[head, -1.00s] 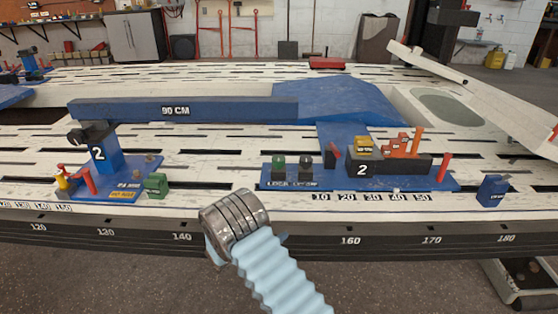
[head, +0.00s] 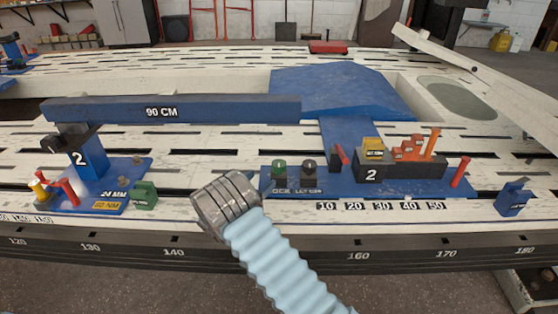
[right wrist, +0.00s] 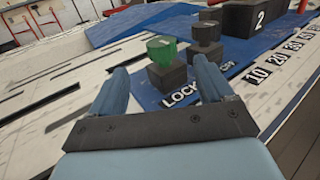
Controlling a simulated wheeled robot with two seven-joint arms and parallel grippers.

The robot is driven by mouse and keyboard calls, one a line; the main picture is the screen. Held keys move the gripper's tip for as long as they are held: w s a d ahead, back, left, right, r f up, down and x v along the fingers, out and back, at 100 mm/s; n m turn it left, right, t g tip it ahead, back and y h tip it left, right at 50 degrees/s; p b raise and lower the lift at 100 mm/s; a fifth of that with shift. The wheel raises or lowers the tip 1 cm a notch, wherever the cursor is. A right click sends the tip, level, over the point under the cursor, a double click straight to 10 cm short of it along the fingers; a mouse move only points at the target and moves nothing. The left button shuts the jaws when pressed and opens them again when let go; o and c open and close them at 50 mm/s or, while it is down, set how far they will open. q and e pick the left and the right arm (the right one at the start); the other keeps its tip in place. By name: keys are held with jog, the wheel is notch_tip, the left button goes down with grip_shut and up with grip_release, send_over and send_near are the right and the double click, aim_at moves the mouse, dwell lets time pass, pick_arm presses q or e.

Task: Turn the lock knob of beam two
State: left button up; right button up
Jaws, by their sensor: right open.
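Beam two is the long blue beam (head: 170,111) marked 90 CM, on a post marked 2. On the blue base plate (head: 440,181) at its right, a green knob (head: 279,169) on a dark block stands beside a black knob (head: 308,169). In the right wrist view, the green knob (right wrist: 162,48) is just beyond my fingertips, with LOCK lettering in front of it, and the black knob (right wrist: 206,32) is behind right. My right gripper (right wrist: 161,75) is open and empty, its two blue fingers apart. In the head view its fingers are hidden behind my wrist. My left gripper is not in view.
A black block (head: 400,164) marked 2, with yellow and orange pieces, stands right of the knobs. A red peg (head: 460,172) stands at the plate's right end. A green block (head: 144,195) sits left of my wrist. The white slotted bench has a dark front edge.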

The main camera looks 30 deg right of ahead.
aim_at(276, 168)
jog(key=x, duration=1.2)
jog(key=shift+d, duration=0.1)
jog(key=c, duration=1)
jog(key=shift+o, duration=0.2)
jog(key=shift+n+t+y, duration=0.6)
jog(key=shift+n+t, duration=0.1)
jog(key=shift+t, duration=0.3)
jog(key=o, duration=1)
jog(key=shift+c, duration=0.2)
